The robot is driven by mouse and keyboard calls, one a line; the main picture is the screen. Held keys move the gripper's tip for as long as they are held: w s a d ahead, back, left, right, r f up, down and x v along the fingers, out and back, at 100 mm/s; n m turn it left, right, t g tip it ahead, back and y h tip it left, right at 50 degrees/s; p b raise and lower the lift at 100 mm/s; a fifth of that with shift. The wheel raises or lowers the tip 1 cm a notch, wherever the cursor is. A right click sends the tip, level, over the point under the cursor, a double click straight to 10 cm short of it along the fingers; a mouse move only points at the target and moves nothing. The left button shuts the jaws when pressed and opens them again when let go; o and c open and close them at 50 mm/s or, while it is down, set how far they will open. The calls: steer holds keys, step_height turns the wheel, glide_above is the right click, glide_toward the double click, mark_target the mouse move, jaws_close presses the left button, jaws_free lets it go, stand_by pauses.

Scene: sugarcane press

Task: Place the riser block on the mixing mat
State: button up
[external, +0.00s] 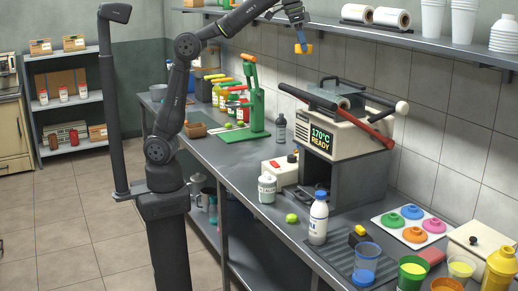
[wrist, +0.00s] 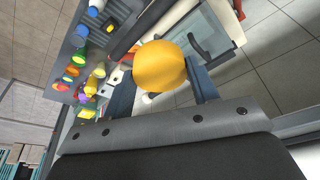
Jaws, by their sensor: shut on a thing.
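My gripper (external: 300,38) is high above the counter, near the wall shelf, pointing down. It is shut on a yellow-orange thing (external: 304,49). In the wrist view this thing (wrist: 160,65) looks rounded and sits between the two blue-grey fingers; I cannot tell whether it is the riser block. A dark ribbed mat (external: 336,262) lies at the counter's front right, far below my gripper. A blue cup and a small black-and-yellow block (external: 357,235) stand on or at it. I cannot tell for sure that this is the mixing mat.
The press (external: 345,135), with its red-handled bar, stands mid-counter below my gripper. The wall shelf (external: 420,42) holds rolls and cups. A white bottle (external: 318,218), a lime (external: 291,218) and a white tray of coloured pieces (external: 385,223) crowd around the mat. A green stand (external: 255,105) is left.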

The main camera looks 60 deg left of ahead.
steer(key=w+a+f+n, duration=0.1)
steer(key=w+a, duration=0.3)
steer(key=a, duration=0.3)
steer(key=w+a+f+n, duration=0.2)
steer(key=w+a+f, duration=0.3)
steer(key=f, duration=0.4)
steer(key=w+a+f+n+y, duration=0.1)
steer(key=w+a+f, duration=0.4)
steer(key=f, duration=0.4)
steer(key=w+a+f+n, duration=0.2)
steer(key=w+a+f, duration=0.35)
steer(key=f, duration=0.35)
steer(key=shift+y, duration=0.3)
steer(key=s+a+f, duration=0.2)
steer(key=a+f, duration=0.1)
steer(key=f, duration=0.6)
steer(key=s+a+f, duration=0.3)
steer(key=f, duration=0.7)
steer(key=s+a+f, duration=0.3)
steer(key=f, duration=0.7)
steer(key=shift+s+a, duration=0.15)
steer(key=shift+a, duration=0.2)
